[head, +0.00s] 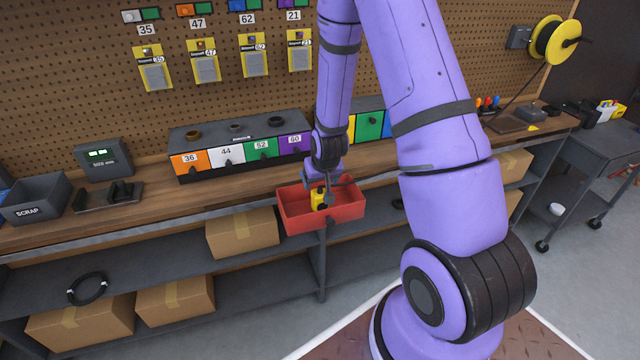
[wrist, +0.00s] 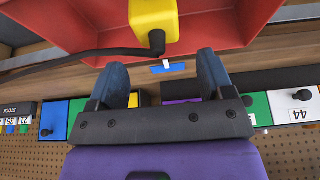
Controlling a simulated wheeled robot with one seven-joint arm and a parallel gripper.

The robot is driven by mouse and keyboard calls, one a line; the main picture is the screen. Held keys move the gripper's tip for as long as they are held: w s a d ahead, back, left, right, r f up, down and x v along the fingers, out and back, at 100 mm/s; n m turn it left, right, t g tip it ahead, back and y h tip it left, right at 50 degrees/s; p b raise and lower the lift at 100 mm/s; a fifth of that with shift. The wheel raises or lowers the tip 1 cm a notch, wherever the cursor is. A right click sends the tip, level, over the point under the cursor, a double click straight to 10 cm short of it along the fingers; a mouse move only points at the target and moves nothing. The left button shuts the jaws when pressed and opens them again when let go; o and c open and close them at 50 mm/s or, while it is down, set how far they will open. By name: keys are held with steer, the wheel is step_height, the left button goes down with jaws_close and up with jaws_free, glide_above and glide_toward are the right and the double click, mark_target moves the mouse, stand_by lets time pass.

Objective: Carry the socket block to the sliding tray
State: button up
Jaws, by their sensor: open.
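A yellow block with a black part, likely the socket block (head: 318,197), is in the red tray (head: 348,212), which sticks out at the bench's front edge and looks like the sliding tray. In the wrist view the yellow block (wrist: 153,22) shows at the top, just beyond my fingertips, with the red tray (wrist: 225,18) around it. My gripper (wrist: 163,62) is open, with nothing between its fingers. In the head view my gripper (head: 325,184) is over the tray, close beside the block. My arm partly hides the tray's back.
A black cable (wrist: 75,58) runs to the block's black part. Behind the tray stands a row of numbered drawers (head: 230,150). A scrap bin (head: 35,200) and a gauge box (head: 104,157) are at the left. Cardboard boxes (head: 243,232) sit on the shelf below.

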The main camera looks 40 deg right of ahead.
steer(key=s+a+r, duration=0.2)
steer(key=s+r, duration=0.2)
steer(key=r, duration=0.5)
steer(key=s+a+r+n, duration=0.1)
steer(key=s+a+r, duration=0.2)
steer(key=r, duration=0.6)
steer(key=s+a+r, duration=0.2)
steer(key=s+r, duration=0.2)
steer(key=r, duration=0.5)
steer(key=s+a+r+n, duration=0.1)
steer(key=s+a+r, duration=0.1)
steer(key=s+r, duration=0.3)
steer(key=s+a+r+n+t+y, duration=0.1)
steer(key=s+a+r, duration=0.1)
steer(key=s+r, duration=0.4)
steer(key=shift+s+a, duration=0.15)
steer(key=shift+s, duration=2.45)
steer(key=shift+c, duration=0.2)
